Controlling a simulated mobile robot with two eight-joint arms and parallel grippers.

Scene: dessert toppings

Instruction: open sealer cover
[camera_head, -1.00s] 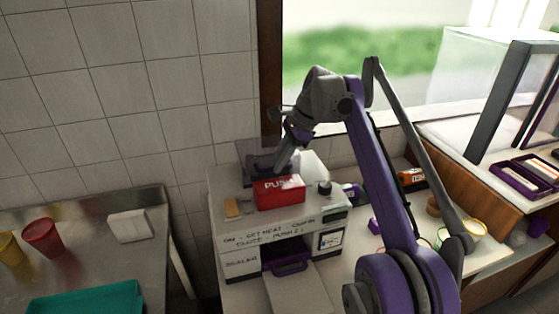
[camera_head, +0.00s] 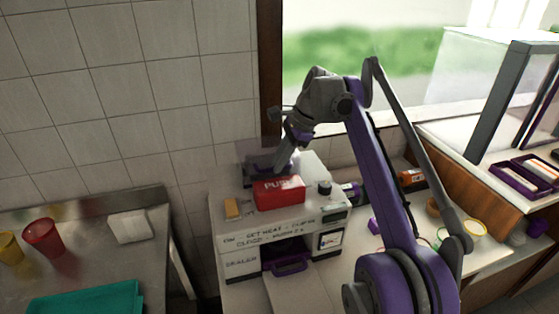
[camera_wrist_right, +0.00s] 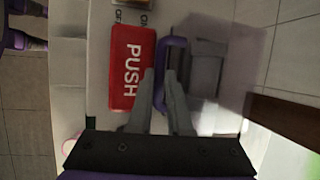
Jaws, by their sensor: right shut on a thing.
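The sealer (camera_head: 231,241) is a white box with a red PUSH button (camera_head: 279,192) on top. Its cover (camera_head: 249,151) is a see-through panel with purple parts, at the back of the top behind the button. In the right wrist view, the cover's purple handle (camera_wrist_right: 172,42) lies beside the red button. My right gripper (camera_head: 281,168) reaches down behind the button. Its fingers are closed on the purple handle. The arm hides part of the cover in the head view, and I cannot tell the cover's exact angle. My left gripper is not in view.
A purple drawer handle (camera_head: 290,263) is at the sealer's front. A tiled wall and window stand behind. A steel table at left holds red (camera_head: 43,237) and yellow cups and a teal tray (camera_head: 85,299).

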